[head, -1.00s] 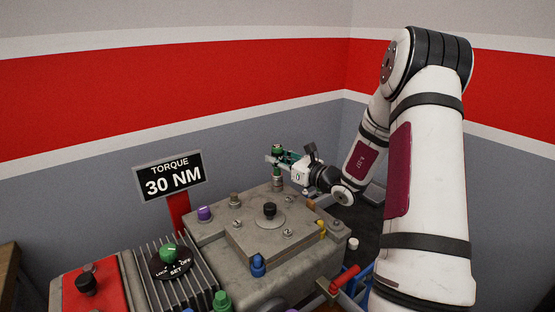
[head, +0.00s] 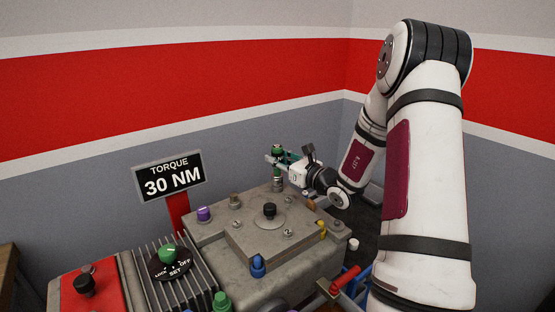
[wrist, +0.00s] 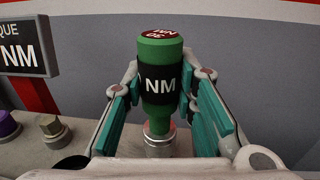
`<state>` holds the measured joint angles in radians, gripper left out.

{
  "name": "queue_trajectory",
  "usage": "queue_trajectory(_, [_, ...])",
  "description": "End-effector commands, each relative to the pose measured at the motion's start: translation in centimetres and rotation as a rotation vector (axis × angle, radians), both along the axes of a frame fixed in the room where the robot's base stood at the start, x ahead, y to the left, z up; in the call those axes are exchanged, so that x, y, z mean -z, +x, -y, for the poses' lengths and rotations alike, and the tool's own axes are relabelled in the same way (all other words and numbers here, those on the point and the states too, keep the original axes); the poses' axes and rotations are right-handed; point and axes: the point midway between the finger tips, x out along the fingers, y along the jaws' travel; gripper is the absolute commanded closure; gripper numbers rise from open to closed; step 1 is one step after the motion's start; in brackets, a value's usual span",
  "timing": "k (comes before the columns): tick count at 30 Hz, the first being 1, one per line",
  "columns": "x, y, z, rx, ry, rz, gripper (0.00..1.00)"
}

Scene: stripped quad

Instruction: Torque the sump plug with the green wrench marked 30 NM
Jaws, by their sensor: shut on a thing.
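The green wrench (head: 277,149) stands upright at the back right of the grey engine block (head: 207,232). In the wrist view the wrench (wrist: 160,55) has a black band reading "NM" and a red-brown top with lettering; the number is not legible on the band. My gripper (head: 281,158) is shut on the wrench from the right, with a teal-padded finger on each side in the wrist view (wrist: 164,88). The wrench's lower end meets a round metal fitting (wrist: 160,145). I cannot tell whether this is the sump plug or part of the wrench.
A sign (head: 169,176) reading "TORQUE 30 NM" stands behind the block. A purple cap (head: 204,213), a black knob (head: 269,210) and a blue cap (head: 258,266) stick up from the block. A green selector dial (head: 169,255) sits at the front left.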

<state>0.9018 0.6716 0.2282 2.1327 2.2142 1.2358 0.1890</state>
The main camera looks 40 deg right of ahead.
Motion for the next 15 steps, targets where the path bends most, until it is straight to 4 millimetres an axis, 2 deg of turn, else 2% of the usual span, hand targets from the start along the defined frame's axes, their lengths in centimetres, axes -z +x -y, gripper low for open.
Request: queue_trajectory(15, [-0.39, -0.01, 0.08, -0.001, -0.001, 0.002, 1.0])
